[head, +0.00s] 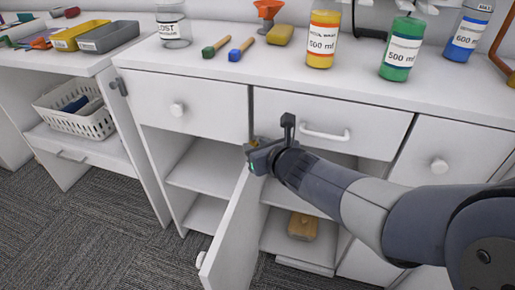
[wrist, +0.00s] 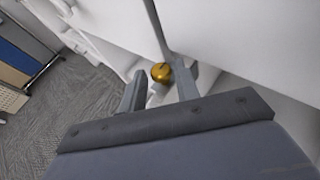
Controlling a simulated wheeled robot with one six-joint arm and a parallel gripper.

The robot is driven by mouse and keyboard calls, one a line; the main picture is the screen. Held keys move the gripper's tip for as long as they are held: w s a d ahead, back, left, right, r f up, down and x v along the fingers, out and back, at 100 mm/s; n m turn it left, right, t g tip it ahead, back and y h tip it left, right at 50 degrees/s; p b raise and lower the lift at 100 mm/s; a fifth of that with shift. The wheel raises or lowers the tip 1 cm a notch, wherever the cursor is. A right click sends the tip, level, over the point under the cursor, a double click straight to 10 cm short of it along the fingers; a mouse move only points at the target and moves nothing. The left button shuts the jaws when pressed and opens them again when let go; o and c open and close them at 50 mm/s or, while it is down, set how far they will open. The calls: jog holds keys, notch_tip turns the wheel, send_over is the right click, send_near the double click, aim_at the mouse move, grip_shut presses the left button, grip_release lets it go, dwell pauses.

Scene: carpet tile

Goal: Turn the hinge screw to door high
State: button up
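A brass-coloured hinge screw (wrist: 161,72) with a slotted round head shows between the fingertips in the wrist view. In the head view a small yellowish bit of it (head: 253,141) shows just past my gripper (head: 256,150). My gripper (wrist: 163,80) is open, with one finger on each side of the screw; a thin gap shows on the left, and I cannot tell whether the right finger touches. The white cabinet door (head: 232,237) hangs open below my gripper, swung out toward the front. The door's top hinge area is partly hidden by my gripper.
The drawer (head: 330,115) with a bar handle is right above my gripper. The countertop (head: 290,82) holds bottles (head: 322,40) and brushes (head: 241,49). The open cabinet shows shelves and a yellow-brown block (head: 303,227). Carpet (head: 85,220) lies free at the left.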

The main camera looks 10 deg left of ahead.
jog(key=shift+w+a, duration=0.1)
jog(key=shift+w, duration=0.05)
grip_shut()
jog(key=c, duration=0.6)
grip_release()
jog(key=b, duration=0.3)
jog(key=shift+a+f+m+t, duration=0.1)
jog(key=shift+f+m+t, duration=0.2)
jog(key=shift+c, duration=0.2)
